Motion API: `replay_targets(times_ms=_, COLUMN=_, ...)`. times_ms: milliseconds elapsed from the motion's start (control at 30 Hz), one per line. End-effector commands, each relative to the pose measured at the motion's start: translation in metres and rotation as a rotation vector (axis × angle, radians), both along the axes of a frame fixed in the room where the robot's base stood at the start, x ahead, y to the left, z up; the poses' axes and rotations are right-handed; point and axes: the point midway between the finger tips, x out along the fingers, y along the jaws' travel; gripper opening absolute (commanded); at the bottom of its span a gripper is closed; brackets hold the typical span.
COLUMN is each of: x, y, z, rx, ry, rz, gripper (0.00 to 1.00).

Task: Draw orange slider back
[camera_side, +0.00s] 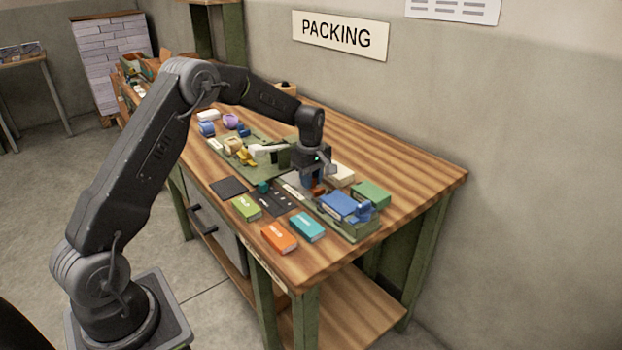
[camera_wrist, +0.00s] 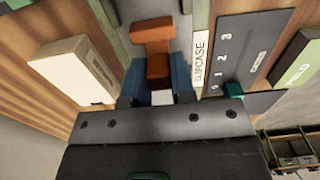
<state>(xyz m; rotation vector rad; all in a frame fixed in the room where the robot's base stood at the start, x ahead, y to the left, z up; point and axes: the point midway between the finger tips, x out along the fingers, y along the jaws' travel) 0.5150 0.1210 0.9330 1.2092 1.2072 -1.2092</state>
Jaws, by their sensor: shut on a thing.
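The orange slider (camera_wrist: 152,45) lies in a grey channel, seen from above in the wrist view. In the side view only a small orange-brown part (camera_side: 318,191) shows under my gripper (camera_side: 314,179). In the wrist view, the blue fingers of my gripper (camera_wrist: 154,84) stand on either side of the slider's near block, shut on it. A label reading SLIPCASE (camera_wrist: 200,62) runs along the channel's right side. A small white patch lies between the fingers, below the orange block. The slider's lower end is hidden by my gripper body.
A dark plate marked 0 to 3 (camera_wrist: 232,48) with a teal knob (camera_wrist: 233,90) lies right of the channel. A cream box (camera_wrist: 72,70) lies left.

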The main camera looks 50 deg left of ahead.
Motion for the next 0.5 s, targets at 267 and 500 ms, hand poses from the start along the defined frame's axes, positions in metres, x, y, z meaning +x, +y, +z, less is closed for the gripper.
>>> replay_targets(times_ms=267, x=0.0, y=0.0, z=0.0, rx=0.0, ry=0.001, rz=0.0, gripper=0.0)
replay_targets(times_ms=500, x=0.0, y=0.012, z=0.0, rx=0.0, ry=0.002, rz=0.003, gripper=0.0)
